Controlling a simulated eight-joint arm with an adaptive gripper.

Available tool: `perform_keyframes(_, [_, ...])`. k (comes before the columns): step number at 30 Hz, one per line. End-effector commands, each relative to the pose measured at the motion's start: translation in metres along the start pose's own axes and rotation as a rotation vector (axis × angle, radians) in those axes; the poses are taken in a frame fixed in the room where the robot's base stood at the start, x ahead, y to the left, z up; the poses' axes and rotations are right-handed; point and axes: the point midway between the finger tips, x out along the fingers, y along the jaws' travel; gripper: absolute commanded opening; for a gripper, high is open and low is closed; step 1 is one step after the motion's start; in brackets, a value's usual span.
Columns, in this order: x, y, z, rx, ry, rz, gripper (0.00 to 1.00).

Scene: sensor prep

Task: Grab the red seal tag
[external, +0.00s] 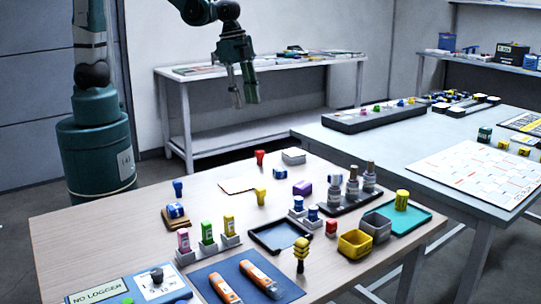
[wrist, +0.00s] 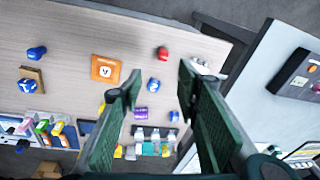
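A small red tag-shaped piece (external: 260,157), likely the red seal tag, stands near the far edge of the wooden table. In the wrist view a red piece (wrist: 162,53) shows just beyond the space between my fingertips. My gripper (external: 244,100) hangs in the air above the far side of the table, fingers pointing down. In the wrist view my gripper (wrist: 160,84) has its fingers apart with nothing held between them.
Similar blue (external: 178,187) and yellow (external: 261,196) pieces stand nearby. A white stack (external: 293,156) is right of the red piece. A flat card (external: 238,185) lies in front. A bottle rack (external: 352,202) and bins (external: 355,244) are farther right. Another table (external: 400,140) adjoins behind.

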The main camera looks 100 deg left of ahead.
Motion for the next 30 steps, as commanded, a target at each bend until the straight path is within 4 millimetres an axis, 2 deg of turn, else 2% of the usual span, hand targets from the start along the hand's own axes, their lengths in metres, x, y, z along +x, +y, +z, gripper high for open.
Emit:
perform_keyframes(18, [0.107, -0.015, -0.020, 0.173, -0.107, 0.084, 0.33])
perform_keyframes(24, [0.129, -0.016, -0.021, 0.209, -0.127, 0.104, 0.33])
perform_keyframes(30, [0.135, -0.017, -0.022, 0.219, -0.133, 0.110, 0.33])
